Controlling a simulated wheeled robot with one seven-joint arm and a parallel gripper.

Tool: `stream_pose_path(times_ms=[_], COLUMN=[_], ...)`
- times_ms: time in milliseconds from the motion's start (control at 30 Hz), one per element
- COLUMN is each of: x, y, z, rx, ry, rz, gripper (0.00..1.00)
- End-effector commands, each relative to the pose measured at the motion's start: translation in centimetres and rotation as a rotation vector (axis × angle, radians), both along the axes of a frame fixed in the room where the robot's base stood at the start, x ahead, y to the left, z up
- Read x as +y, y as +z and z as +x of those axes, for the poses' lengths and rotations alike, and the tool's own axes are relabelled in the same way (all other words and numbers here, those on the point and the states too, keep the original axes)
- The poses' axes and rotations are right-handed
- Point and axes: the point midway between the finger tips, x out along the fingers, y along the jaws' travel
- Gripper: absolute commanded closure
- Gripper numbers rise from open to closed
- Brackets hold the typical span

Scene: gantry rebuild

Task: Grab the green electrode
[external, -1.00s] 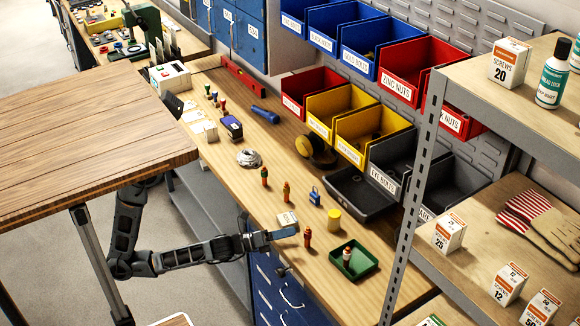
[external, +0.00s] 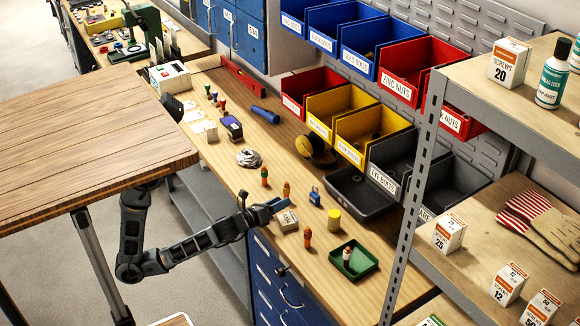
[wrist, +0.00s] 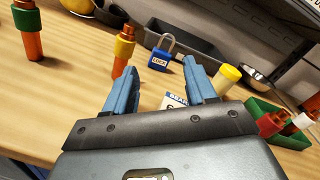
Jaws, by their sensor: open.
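The green electrode (external: 264,176) is a copper-coloured peg with a green band, standing upright on the wooden bench. It also shows at the top left of the wrist view (wrist: 28,22), left of and beyond my left finger. My gripper (external: 279,205) is low over the bench's front part, with its blue fingers apart and nothing between them. It is nearer to the yellow-banded electrode (external: 286,189) than to the green one. In the wrist view, that yellow-banded electrode (wrist: 123,48) stands just beyond the left finger of my gripper (wrist: 157,70).
A small labelled box (external: 287,221) sits close beside the fingers. A blue padlock (external: 315,197), a yellow cylinder (external: 334,219), a red electrode (external: 308,238) and a green tray (external: 366,270) stand to the right. A white coil (external: 249,158) lies beyond the green electrode.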

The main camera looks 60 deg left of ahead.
Motion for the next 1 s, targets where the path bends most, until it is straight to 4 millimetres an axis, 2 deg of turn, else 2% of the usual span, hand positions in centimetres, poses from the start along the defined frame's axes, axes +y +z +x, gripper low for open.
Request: stream_pose_path(times_ms=[100, 200, 300, 433, 533, 833, 1000], x=[4.3, 8.0, 10.6, 12.2, 12.9, 14.9, 16.6], y=[-0.9, -1.3, -1.4, -1.3, -1.2, -1.2, -1.1], z=[0.6, 0.2, -0.5, -1.1, -0.8, 1.5, 3.4], rx=[0.059, 0.119, 0.167, 0.197, 0.204, 0.205, 0.204], ry=[0.189, 0.351, 0.468, 0.549, 0.568, 0.566, 0.566], rz=[0.218, 0.374, 0.466, 0.524, 0.537, 0.534, 0.534], gripper=[0.44, 0.44, 0.44, 0.44, 0.44, 0.44, 0.44])
